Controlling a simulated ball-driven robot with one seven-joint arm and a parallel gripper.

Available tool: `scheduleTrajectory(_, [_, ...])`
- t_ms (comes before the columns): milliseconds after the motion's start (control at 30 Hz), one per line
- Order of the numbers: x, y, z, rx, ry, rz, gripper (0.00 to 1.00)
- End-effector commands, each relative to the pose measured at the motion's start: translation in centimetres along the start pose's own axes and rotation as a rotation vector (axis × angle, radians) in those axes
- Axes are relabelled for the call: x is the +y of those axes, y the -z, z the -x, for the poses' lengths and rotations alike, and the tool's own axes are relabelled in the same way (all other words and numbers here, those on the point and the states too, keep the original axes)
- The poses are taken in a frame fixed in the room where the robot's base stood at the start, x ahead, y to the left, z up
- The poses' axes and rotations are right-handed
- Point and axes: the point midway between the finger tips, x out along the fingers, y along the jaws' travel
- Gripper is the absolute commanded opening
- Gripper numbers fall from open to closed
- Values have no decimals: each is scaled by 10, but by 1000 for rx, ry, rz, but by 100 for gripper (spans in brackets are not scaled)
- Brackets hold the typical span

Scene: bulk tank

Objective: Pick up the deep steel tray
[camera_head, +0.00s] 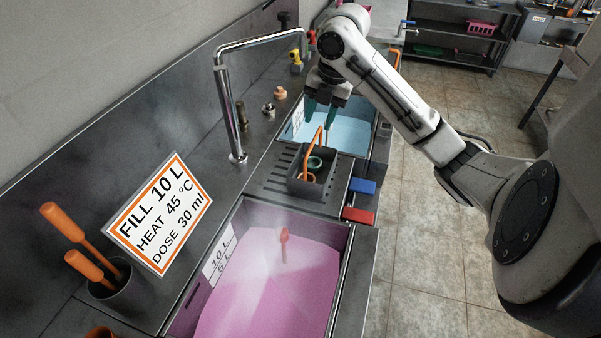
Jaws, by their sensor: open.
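A deep grey steel tray (305,187) stands on the slotted drainboard between two basins. An orange hoop (313,138), perhaps a handle, rises from it, and a green ring (315,163) shows inside. My gripper (319,113) points down with its teal fingers apart, just above and behind the tray near the top of the orange hoop. I cannot tell whether the fingers touch or straddle the hoop. The bottom of the tray is hidden.
A pink-filled steaming basin (260,290) is in front, a blue-filled basin (345,133) behind. A chrome tap (232,120) arches at left. A sign (160,212) and a pot of orange-handled tools (115,290) stand left. Blue (362,185) and red (358,215) tabs stick out right of the drainboard.

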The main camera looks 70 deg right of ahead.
Motion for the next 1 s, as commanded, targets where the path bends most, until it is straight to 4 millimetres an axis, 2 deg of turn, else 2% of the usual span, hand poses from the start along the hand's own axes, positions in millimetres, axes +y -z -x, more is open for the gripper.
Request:
scheduleTrajectory(300, [-4, -1, -42, 6, 6, 3, 40])
scheduleTrajectory(567, [-3, -1, -60, 3, 6, 2, 40])
scheduleTrajectory(800, [-4, -3, -93, 4, 5, 2, 40])
scheduleTrajectory(1000, [-4, -3, -107, 2, 4, 3, 40])
